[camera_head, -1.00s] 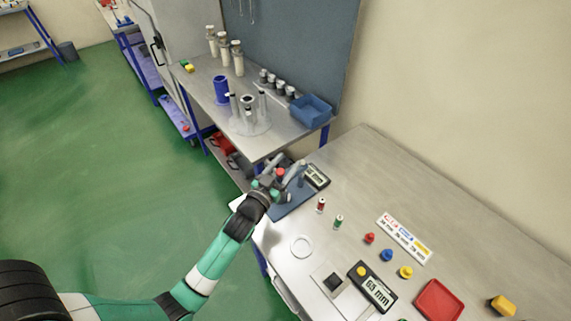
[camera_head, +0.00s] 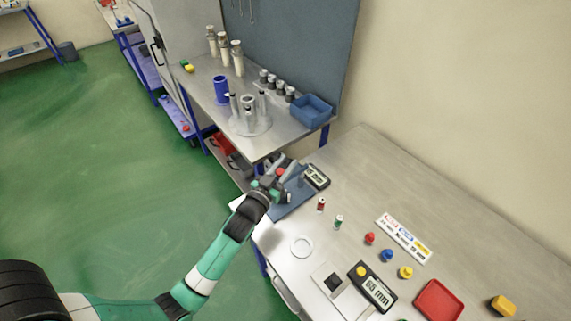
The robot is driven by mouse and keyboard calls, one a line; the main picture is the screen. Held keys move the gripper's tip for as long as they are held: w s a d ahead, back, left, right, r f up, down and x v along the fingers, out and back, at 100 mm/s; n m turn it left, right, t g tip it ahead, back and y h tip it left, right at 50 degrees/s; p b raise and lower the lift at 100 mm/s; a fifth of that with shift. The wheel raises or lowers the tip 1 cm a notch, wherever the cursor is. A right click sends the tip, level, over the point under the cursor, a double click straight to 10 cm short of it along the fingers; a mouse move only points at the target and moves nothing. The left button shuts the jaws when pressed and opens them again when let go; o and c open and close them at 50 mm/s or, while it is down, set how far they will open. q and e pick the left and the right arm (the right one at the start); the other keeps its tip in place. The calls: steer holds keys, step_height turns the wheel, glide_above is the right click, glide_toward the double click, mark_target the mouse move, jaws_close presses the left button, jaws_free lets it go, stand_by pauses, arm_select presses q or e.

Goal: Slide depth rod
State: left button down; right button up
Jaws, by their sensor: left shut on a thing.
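My left gripper (camera_head: 281,171) is at the left corner of the near metal table, over a blue-grey base plate (camera_head: 292,205). It is shut on a small part of the device there, likely the depth rod, which my fingers mostly hide. A red part shows between the fingers. A grey post stands on the plate just right of the gripper. A small digital readout (camera_head: 317,176) sits beside the plate, its digits too small to read. A larger display (camera_head: 376,287) with a yellow button reads about 65 mm. My right gripper is not in view.
The near table (camera_head: 450,215) holds a red vial (camera_head: 321,203), a green vial (camera_head: 338,222), a white ring (camera_head: 301,246), coloured knobs, a label strip (camera_head: 404,238) and a red tray (camera_head: 438,300). A second bench with a blue bin (camera_head: 311,110) stands behind.

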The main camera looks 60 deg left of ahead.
arm_select(q)
steer(key=shift+r, duration=0.15)
stand_by(0.7)
step_height(320, 180, up, 7)
steer(key=p, duration=0.6)
steer(key=c, duration=0.6)
jaws_free()
